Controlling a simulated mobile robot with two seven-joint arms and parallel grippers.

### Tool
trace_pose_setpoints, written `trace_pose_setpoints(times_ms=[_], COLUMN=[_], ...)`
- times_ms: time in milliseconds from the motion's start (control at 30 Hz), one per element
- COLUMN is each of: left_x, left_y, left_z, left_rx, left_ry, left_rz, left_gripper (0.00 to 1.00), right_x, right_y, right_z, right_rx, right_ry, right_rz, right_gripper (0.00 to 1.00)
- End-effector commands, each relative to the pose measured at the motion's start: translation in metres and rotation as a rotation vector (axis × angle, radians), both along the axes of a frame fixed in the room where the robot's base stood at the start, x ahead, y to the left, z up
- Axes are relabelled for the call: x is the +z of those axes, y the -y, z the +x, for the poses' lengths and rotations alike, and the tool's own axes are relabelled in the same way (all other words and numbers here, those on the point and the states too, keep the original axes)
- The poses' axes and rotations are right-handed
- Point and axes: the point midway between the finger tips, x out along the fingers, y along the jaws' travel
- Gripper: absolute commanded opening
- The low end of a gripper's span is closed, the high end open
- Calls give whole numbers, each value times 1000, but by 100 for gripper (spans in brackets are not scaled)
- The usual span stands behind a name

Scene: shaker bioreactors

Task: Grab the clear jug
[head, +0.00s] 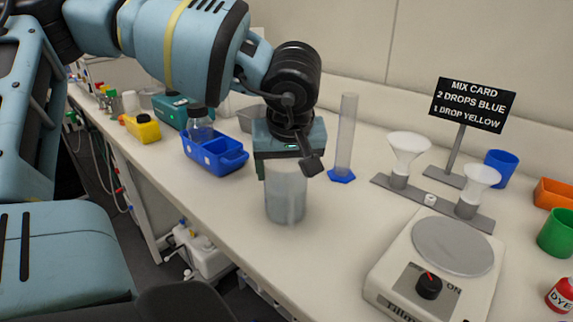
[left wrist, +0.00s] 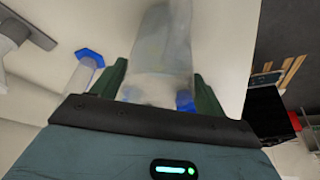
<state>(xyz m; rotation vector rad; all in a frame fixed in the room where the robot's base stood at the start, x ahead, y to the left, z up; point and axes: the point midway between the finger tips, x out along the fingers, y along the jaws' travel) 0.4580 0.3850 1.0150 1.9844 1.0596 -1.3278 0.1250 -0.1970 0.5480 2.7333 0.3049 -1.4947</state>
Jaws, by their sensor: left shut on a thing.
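The clear jug (head: 286,193) is a see-through grey vessel near the front edge of the bench in the head view. My left gripper (head: 284,168) comes down on it from above and is shut on its upper part. In the left wrist view the jug (left wrist: 160,55) lies between the two dark green fingers of the gripper (left wrist: 157,85). The jug looks upright in the head view. I cannot tell whether its base touches the bench. My right gripper is not in view.
A clear cylinder with a blue base (head: 345,140) stands just right of the jug. A blue tray (head: 228,160) with a bottle is at its left. A scale (head: 440,265) and a funnel stand (head: 420,197) are at the right. The bench between jug and scale is clear.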

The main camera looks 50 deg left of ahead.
Motion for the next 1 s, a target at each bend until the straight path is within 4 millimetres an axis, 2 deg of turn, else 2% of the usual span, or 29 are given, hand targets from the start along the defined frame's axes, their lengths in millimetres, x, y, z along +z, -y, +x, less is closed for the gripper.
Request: trace_pose_setpoints(times_ms=[167, 400, 600, 767, 1000], left_x=[21, 65, 92, 100, 100], left_y=[0, 0, 0, 0, 0], left_z=[1, 1, 1, 1, 0], left_rx=[0, 1, 1, 0, -1], left_ry=[9, 8, 7, 4, 3], left_rz=[1, 2, 1, 1, 1], left_gripper=[12, 12, 12, 12, 12], right_x=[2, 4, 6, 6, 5], right_y=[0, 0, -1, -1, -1], right_z=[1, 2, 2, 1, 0], right_rx=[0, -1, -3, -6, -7], right_ry=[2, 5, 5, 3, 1], right_rz=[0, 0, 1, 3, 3], right_gripper=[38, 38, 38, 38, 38])
